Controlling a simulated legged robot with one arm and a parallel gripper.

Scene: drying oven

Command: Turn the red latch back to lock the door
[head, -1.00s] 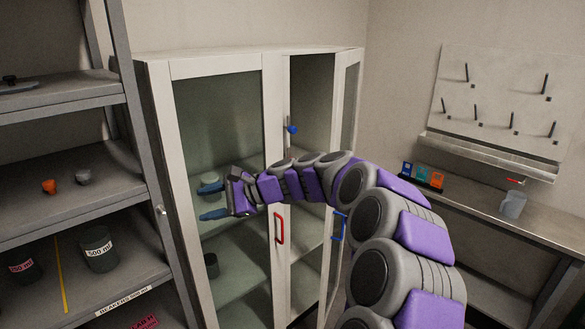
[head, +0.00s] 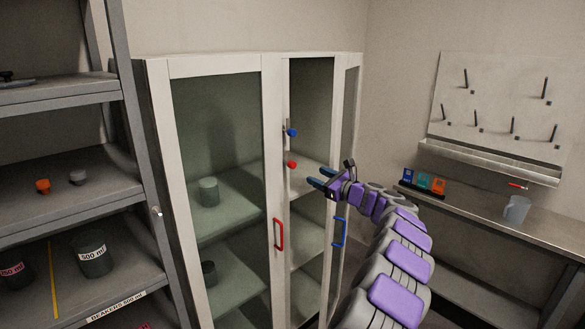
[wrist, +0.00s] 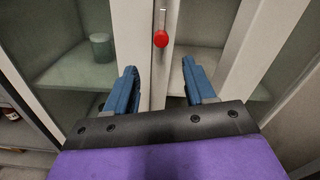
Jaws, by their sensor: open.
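The red latch (head: 291,165) is a round red knob on the cabinet front between the two glass doors. In the wrist view the red latch (wrist: 161,39) hangs at the lower end of a pale upright bar. My gripper (head: 320,178) is to the right of the red latch and apart from it in the head view. In the wrist view its blue fingers (wrist: 158,75) are spread and empty, with the knob beyond them, above the gap. The left door (head: 215,130) with its red handle (head: 279,234) looks closed.
A blue latch knob (head: 291,132) sits above the red one, and a blue handle (head: 339,232) is on the right part. A shelf rack (head: 140,150) stands at left. A bench (head: 470,215) with a clear beaker (head: 516,209) stands at right, below a pegboard (head: 495,105).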

